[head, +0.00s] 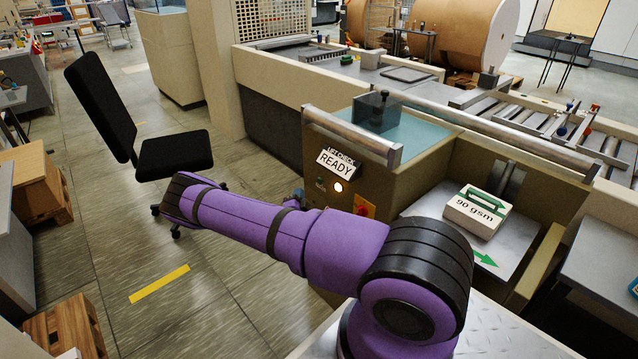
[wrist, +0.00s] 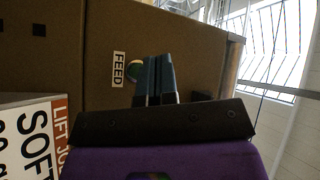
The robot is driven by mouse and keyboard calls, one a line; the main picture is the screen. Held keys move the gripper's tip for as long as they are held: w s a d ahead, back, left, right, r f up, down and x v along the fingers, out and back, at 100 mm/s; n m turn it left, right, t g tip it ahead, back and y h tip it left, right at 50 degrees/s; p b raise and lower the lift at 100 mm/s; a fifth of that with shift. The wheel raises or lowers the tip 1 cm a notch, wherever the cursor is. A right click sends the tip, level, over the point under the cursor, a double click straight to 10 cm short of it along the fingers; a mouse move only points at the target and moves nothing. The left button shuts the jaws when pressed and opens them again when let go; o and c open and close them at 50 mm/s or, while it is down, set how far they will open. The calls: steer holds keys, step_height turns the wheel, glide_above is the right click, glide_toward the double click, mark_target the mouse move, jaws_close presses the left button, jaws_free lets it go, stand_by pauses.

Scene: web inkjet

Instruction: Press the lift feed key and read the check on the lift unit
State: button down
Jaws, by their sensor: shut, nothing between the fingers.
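The lift unit (head: 377,184) is a tan cabinet in the middle of the head view. Its white sign (head: 335,163) reads "LIFT CHECK READY", with a lit lamp (head: 338,187) below it. A small green key (head: 320,183) sits left of the lamp.
A red button (head: 362,210) is on the same panel, right of the lamp. A "90 gsm" block (head: 477,213) lies on the metal tray at right. A black chair (head: 174,153) stands at left on open floor. A "SOFT" card (wrist: 36,135) fills the wrist view's lower left.

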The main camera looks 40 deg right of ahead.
steer(key=shift+s+d, duration=0.15)
steer(key=shift+d, duration=2.7)
steer(key=shift+d, duration=0.15)
steer(key=shift+d, duration=0.25)
steer(key=shift+d, duration=0.45)
stand_by(0.5)
steer(key=shift+a, duration=0.85)
steer(key=shift+a, duration=0.1)
steer(key=shift+a, duration=2.4)
